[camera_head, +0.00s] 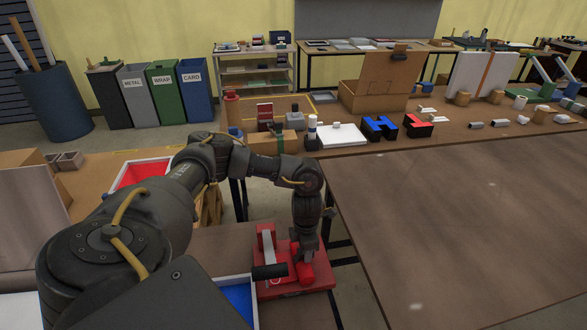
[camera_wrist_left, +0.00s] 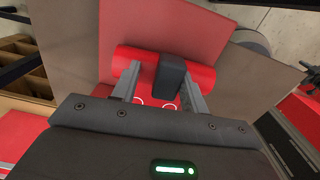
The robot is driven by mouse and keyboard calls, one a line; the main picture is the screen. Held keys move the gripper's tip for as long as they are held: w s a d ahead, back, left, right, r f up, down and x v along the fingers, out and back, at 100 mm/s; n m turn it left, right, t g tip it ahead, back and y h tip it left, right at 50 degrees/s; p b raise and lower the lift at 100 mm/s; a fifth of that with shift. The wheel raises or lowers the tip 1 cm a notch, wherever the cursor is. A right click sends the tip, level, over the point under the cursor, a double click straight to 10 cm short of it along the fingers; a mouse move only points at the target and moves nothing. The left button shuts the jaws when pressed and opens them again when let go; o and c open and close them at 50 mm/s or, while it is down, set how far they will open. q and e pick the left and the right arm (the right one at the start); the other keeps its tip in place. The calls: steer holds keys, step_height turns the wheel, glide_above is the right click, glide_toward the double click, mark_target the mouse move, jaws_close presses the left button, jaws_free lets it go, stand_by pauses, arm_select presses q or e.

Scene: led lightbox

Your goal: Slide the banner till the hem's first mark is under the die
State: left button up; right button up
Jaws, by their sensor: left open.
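A red press (camera_head: 318,285) stands on a bench at the bottom middle of the head view. It has a red upright, a dark handle (camera_head: 270,271) and a red cylinder (camera_head: 306,275). My left gripper (camera_head: 303,256) points down over the press. In the left wrist view its two fingers (camera_wrist_left: 162,75) are apart, with a dark block (camera_wrist_left: 171,76) between them and the red cylinder (camera_wrist_left: 204,77) across their tips. Whether they touch either is unclear. I cannot pick out the banner, its hem marks or the die. My right gripper is not in view.
A blue-lined tray (camera_head: 238,296) is beside the press, partly behind my arm. A red-lined tray (camera_head: 140,172) is farther left. A large bare brown table (camera_head: 470,220) fills the right. A back bench carries a cardboard box (camera_head: 378,80) and block letters (camera_head: 398,127).

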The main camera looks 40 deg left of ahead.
arm_select(q)
steer(key=shift+s+d+f, duration=0.2)
steer(key=shift+s+f, duration=0.25)
steer(key=shift+f, duration=0.05)
steer(key=shift+w+r, duration=0.15)
steer(key=shift+r, duration=0.35)
step_height(320, 180, up, 11)
steer(key=shift+w+a+p, duration=0.15)
steer(key=shift+w+p, duration=0.05)
steer(key=shift+p, duration=0.15)
